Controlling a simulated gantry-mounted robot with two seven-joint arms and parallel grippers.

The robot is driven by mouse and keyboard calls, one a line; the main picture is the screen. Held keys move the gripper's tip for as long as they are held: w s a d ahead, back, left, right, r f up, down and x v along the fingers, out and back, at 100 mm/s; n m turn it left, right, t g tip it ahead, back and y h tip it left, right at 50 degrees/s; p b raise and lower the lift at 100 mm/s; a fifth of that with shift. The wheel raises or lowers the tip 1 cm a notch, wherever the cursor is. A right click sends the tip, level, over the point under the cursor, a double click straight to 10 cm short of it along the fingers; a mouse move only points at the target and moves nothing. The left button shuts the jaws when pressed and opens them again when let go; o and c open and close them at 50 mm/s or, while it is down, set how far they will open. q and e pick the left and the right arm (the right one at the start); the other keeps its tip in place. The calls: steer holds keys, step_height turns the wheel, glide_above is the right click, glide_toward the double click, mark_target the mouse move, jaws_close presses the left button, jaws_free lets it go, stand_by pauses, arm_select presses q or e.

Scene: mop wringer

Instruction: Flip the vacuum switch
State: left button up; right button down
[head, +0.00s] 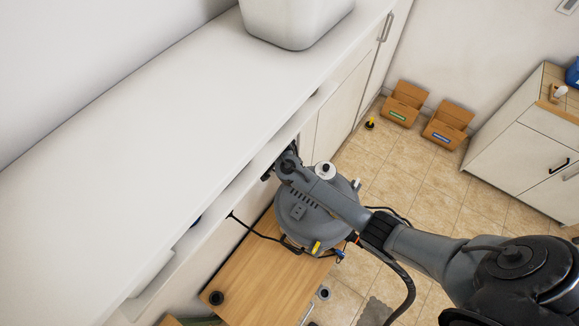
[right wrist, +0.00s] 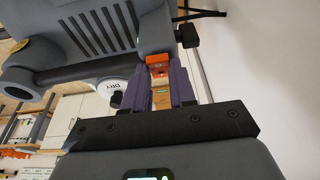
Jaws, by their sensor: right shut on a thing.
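The vacuum (head: 305,212) has a round grey body and stands at the edge of a wooden surface, below the long counter. In the head view my right arm crosses over it and hides part of its top. My right gripper (head: 279,170) is at its far side, close to the counter edge. In the right wrist view the vented grey vacuum head (right wrist: 85,35) is at the upper left. My right gripper (right wrist: 158,85) has its purple fingers around a small orange part, which looks like the vacuum switch (right wrist: 158,64). My left gripper is not in view.
The white counter (head: 190,110) runs along the left with a white bin (head: 295,25) on it. Two cardboard boxes (head: 405,103) stand on the tiled floor at the back. A white cabinet (head: 525,150) is at the right. A black cord (head: 255,232) lies by the vacuum.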

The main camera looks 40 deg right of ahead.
steer(key=shift+w+d+y, duration=0.1)
steer(key=shift+d+y, duration=0.05)
steer(key=shift+y, duration=0.35)
steer(key=c, duration=0.9)
jaws_free()
steer(key=shift+h, duration=0.4)
